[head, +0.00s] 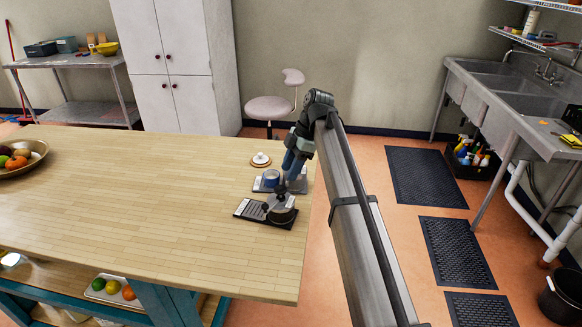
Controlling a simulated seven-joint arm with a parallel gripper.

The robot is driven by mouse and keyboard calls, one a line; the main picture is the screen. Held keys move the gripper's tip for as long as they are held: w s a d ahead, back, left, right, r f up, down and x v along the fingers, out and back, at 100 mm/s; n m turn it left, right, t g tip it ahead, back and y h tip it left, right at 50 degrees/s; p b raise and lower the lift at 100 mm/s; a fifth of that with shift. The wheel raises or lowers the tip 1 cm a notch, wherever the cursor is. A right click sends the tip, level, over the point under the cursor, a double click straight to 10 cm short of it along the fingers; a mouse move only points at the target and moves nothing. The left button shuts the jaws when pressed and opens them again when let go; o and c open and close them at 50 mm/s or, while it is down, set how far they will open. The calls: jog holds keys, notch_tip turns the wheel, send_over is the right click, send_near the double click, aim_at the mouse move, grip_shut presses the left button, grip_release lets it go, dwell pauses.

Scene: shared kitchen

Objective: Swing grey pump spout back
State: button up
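My arm reaches down over the right end of the wooden table (130,200). My gripper (279,207) is low over a dark tray (250,209) near the table's right edge. It is too small to see whether its fingers are open or shut, or whether they touch anything. A grey, round-based thing (284,217) stands on the right part of this tray, right by my gripper. It may be the pump; its spout cannot be made out and is probably hidden by my gripper.
A white lidded pot (261,159) sits on a round wooden board farther back. A fruit bowl (14,168) is at far left. The table's middle is clear.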

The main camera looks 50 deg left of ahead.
jog(key=shift+r, duration=0.1)
jog(key=v, duration=1.3)
jog(key=shift+w+r, duration=0.15)
jog(key=shift+r, duration=0.1)
jog(key=shift+d, duration=0.15)
